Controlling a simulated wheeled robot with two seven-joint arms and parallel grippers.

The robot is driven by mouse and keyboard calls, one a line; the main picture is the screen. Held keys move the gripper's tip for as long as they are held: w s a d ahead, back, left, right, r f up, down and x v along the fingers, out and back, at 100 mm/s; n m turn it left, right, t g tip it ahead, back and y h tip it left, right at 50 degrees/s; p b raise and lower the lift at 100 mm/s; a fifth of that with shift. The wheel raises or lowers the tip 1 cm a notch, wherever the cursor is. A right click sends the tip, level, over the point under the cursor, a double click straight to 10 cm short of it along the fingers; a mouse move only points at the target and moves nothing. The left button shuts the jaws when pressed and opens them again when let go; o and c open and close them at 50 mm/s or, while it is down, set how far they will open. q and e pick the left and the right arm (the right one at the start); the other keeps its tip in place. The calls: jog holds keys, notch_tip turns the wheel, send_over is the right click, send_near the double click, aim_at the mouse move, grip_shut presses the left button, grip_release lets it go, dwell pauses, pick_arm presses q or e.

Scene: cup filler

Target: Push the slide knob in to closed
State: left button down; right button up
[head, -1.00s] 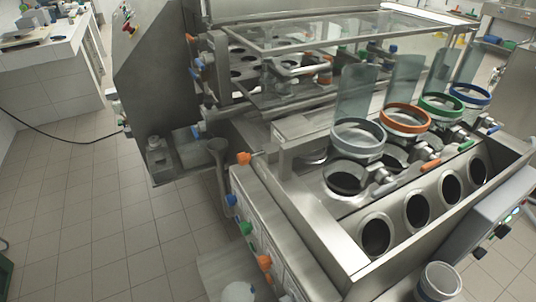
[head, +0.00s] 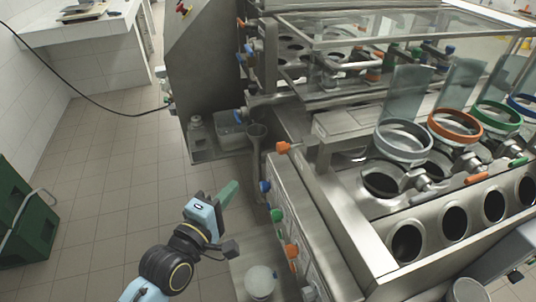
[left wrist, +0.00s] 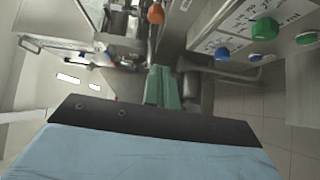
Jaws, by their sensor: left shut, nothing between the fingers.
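Several coloured knobs sit on the left side of the steel machine; I cannot tell which is the slide knob. An orange knob (head: 284,148) sticks out at the upper front corner, and in the left wrist view an orange knob (left wrist: 155,14) is at the top. Below it in the head view are a blue knob (head: 265,187), a green knob (head: 276,215) and another orange knob (head: 292,250). My left gripper (head: 232,186), with green fingers, is shut and empty, left of the knobs and apart from them. Its fingers also show in the left wrist view (left wrist: 162,74). My right gripper is not in view.
The machine (head: 340,220) fills the right side, with coloured rings (head: 404,140) and round openings on top. A white rounded object (head: 260,281) stands low beside it. A green crate (head: 28,215) is at the far left. Tiled floor (head: 110,190) lies open between.

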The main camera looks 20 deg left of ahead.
pick_arm(q)
jog(key=r, duration=0.1)
send_near(282, 148)
jog(key=w+a+f, duration=0.1)
jog(key=w+a, duration=0.3)
jog(key=w, duration=0.1)
jog(key=d, duration=0.1)
jog(key=w+d, duration=0.1)
jog(key=w+d+b, duration=0.1)
jog(key=shift+w+f, duration=0.15)
jog(key=shift+f, duration=0.1)
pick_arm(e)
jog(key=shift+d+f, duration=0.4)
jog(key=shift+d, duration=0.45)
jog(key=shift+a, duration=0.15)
